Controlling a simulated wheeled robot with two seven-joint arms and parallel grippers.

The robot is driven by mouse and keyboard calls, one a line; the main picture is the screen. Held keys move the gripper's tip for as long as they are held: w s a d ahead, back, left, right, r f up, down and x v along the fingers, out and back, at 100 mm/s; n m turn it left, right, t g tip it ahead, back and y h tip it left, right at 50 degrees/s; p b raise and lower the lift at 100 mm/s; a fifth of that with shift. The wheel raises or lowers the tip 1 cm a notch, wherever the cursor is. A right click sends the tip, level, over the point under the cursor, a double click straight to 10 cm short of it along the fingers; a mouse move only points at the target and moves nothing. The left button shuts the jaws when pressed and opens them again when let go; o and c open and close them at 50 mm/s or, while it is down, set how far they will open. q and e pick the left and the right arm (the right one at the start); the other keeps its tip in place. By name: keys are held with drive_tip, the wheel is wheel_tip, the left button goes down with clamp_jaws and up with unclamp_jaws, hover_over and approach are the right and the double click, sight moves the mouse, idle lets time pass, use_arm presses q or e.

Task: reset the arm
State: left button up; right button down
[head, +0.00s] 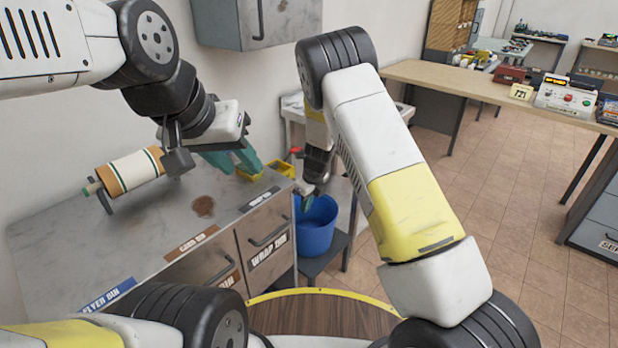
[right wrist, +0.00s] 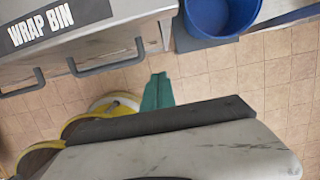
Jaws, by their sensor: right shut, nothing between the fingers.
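My left gripper (head: 236,160) has teal fingers and hangs above the grey counter (head: 155,228) near its back right part. I cannot tell whether its fingers are apart. My right arm bends down on the right of the head view, and my right gripper (head: 308,198) points down by the blue bucket (head: 318,238), right of the counter. In the right wrist view my right gripper (right wrist: 157,92) shows its teal fingers together, shut and empty, over the tiled floor.
The counter has WRAP BIN (head: 266,250) and CARD BIN (head: 190,243) fronts with protruding handles. A paper roll (head: 132,170) stands on its holder at the left. A wall cabinet (head: 255,22) hangs above. Open tiled floor lies right.

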drive_tip(key=s+d+r+n+y, duration=0.1)
drive_tip(key=s+d+r+n, duration=0.25)
drive_tip(key=r, duration=0.55)
drive_tip(key=s+d+r+n+t, duration=0.1)
drive_tip(key=s+d+r+n, duration=0.3)
drive_tip(key=r, duration=0.5)
drive_tip(key=s+d+r+n+y, duration=0.1)
drive_tip(key=s+d+r+n, duration=0.15)
drive_tip(key=r+n, duration=0.45)
drive_tip(key=s+d+r+n+t, duration=0.1)
drive_tip(key=s+d+r+n, duration=0.2)
drive_tip(key=s, duration=0.4)
drive_tip(key=s+d+r+n+t+h, duration=0.1)
drive_tip(key=s+d+r+n, duration=0.2)
drive_tip(key=s, duration=0.4)
drive_tip(key=s+d+r+n+t+h, duration=0.1)
drive_tip(key=s+d+r+n, duration=0.2)
drive_tip(key=s+r+n, duration=0.2)
drive_tip(key=shift+s+d+n, duration=0.35)
drive_tip(key=shift+s, duration=0.85)
